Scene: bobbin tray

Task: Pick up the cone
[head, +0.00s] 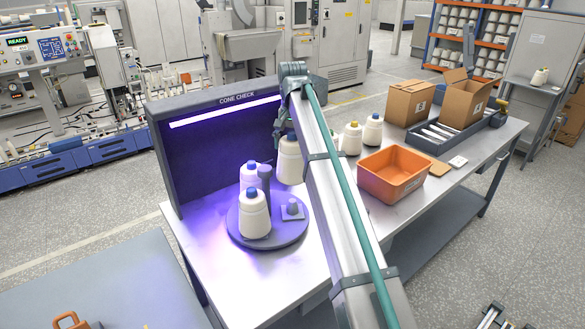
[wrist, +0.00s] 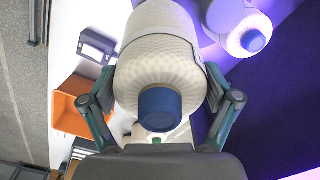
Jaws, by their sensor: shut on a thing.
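A white yarn cone with a blue tip (head: 290,164) is between the fingers of my gripper, right of the post on the dark round turntable (head: 281,240). In the wrist view the held cone (wrist: 158,72) fills the middle, blue tip toward the camera. My gripper (wrist: 160,95) is shut on it, one finger on each side. My arm hides part of the cone's right side in the head view. Two more blue-tipped cones stand on the turntable, one in front (head: 254,216) and one behind (head: 249,176). I cannot tell the held cone's exact height.
A small square holder (head: 291,210) sits empty on the turntable's right. The CONE CHECK panel (head: 215,140) stands behind. Right of my arm are a yellow-tipped cone (head: 352,139), a blue-tipped cone (head: 373,130), an orange bin (head: 402,190) and cardboard boxes (head: 408,103).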

